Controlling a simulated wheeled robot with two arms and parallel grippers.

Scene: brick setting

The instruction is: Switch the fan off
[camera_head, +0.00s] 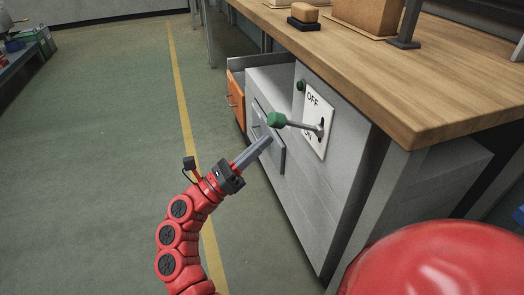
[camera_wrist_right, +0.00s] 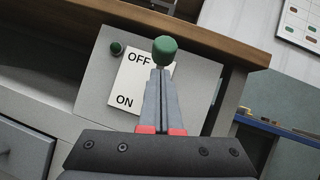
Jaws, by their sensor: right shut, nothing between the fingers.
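A white switch plate (camera_head: 322,105) marked OFF above and ON below is on the grey panel under the workbench top. A lever with a green knob (camera_head: 277,119) sticks out from its slot. My right gripper (camera_head: 268,139) is shut and empty, its fingertips just below the knob. In the right wrist view the green knob (camera_wrist_right: 164,48) shows just beyond the fingertips (camera_wrist_right: 160,71), and the fingers hide the lever's shaft and part of the plate (camera_wrist_right: 132,82). I cannot tell whether they touch the lever. The fan is not recognisable in view. My left gripper is not in view.
A small green button (camera_head: 301,86) is beside the plate. The wooden bench top (camera_head: 440,85) overhangs the panel. An orange drawer (camera_head: 236,98) stands farther back. A brush-like block (camera_head: 303,18) lies on the bench. The green floor (camera_head: 90,170) at left is clear.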

